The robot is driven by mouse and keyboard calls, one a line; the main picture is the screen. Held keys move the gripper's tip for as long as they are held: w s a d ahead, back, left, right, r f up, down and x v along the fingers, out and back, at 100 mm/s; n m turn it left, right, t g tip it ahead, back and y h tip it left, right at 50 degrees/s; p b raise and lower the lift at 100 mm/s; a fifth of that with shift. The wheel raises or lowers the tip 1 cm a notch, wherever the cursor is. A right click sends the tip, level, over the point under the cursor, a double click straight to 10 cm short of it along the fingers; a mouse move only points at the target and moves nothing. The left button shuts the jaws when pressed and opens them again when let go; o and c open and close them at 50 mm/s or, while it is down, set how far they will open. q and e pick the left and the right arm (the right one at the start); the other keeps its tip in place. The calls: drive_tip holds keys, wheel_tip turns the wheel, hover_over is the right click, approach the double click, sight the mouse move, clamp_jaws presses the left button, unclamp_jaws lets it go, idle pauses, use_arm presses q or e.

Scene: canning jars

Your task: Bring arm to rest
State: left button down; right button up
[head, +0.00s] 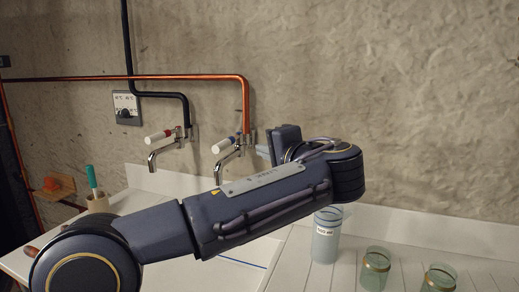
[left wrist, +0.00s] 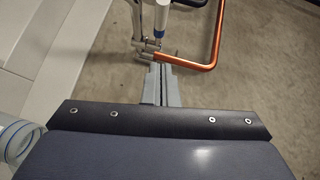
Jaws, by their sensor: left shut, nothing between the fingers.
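My left arm reaches from the lower left across the middle of the head view, over the sink counter. Its gripper (head: 264,150) is partly hidden behind the wrist and points left, close to the right-hand tap (head: 231,145). In the left wrist view the two grey fingers (left wrist: 161,86) lie together, shut and empty. Their tips are near that tap's metal body (left wrist: 147,48); I cannot tell whether they touch it. My right gripper is in neither view.
A second tap (head: 168,143) with a red-marked handle is to the left. A copper pipe (head: 180,77) runs along the wall. A pale jar (head: 326,240) stands below my wrist, with two green glass jars (head: 375,268) (head: 439,279) to its right on the white counter.

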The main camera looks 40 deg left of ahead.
use_arm(q)
drive_tip(key=s+f+m+g+h+p, duration=0.1)
drive_tip(key=s+f+h+p, duration=0.4)
drive_tip(key=s+f+h, duration=0.6)
drive_tip(key=s+d+f+n+h+p, duration=0.2)
drive_tip(key=s+d+f+n+h, duration=0.1)
drive_tip(key=s+d+f+h, duration=0.1)
drive_tip(key=s+d+f+n+h+p, duration=0.2)
drive_tip(key=s+d+f, duration=0.4)
drive_tip(key=d, duration=0.5)
wheel_tip(320, 180, down, 2)
drive_tip(key=shift+s+d+f+n+h, duration=0.2)
drive_tip(key=shift+n+h, duration=0.2)
drive_tip(key=shift+h, duration=0.5)
